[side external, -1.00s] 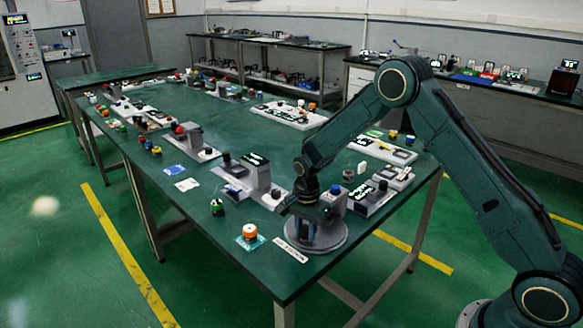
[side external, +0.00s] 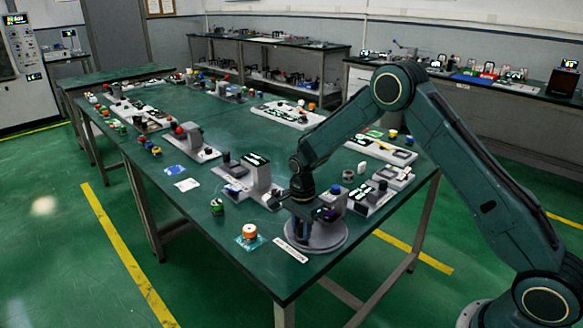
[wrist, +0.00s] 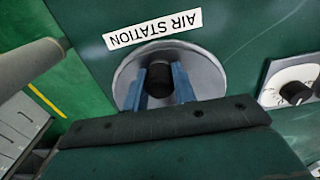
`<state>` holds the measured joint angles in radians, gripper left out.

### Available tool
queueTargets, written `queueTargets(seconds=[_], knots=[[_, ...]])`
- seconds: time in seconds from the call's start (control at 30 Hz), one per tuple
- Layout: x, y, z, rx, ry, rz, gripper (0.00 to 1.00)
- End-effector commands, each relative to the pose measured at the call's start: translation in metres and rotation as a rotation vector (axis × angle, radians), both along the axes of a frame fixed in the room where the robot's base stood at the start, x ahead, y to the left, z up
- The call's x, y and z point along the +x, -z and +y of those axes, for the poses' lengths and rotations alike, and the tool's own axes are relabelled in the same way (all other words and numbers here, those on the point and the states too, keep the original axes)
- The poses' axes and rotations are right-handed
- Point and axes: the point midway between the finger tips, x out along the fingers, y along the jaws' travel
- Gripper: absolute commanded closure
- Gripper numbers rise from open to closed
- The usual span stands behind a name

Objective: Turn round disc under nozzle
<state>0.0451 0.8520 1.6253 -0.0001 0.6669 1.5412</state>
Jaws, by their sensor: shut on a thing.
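The round grey disc (side external: 328,243) lies flat on the green table near its front corner, behind the "AIR STATION" label. In the wrist view the disc (wrist: 208,72) has a dark upright knob (wrist: 160,73) at its middle. My gripper (side external: 301,233) points down over the disc. In the wrist view its two blue fingers (wrist: 160,88) stand on either side of the knob and are shut on it. My gripper and arm hide part of the disc in the side view. I cannot make out the nozzle for certain.
The white "AIR STATION" label (wrist: 153,28) lies beside the disc. A grey block (side external: 335,197) stands close behind my gripper. A white dial plate (wrist: 275,87) is at the right in the wrist view. Bare table lies in front.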

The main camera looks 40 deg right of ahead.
Motion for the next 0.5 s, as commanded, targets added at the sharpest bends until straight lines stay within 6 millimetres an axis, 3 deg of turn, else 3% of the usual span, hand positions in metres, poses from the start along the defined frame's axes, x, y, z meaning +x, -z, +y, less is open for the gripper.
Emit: queueTargets(seconds=[0.13,0.17,0.23,0.5], knots=[[0.002,-0.0008,-0.0006,-0.002,0.004,-0.006,1.0],[0.002,-0.0008,-0.0006,-0.002,0.004,-0.007,0.68],[0.0019,-0.0007,-0.0005,-0.001,0.003,-0.006,0.54],[0.0011,-0.0004,-0.0002,0.0,0.001,-0.004,0.52]])
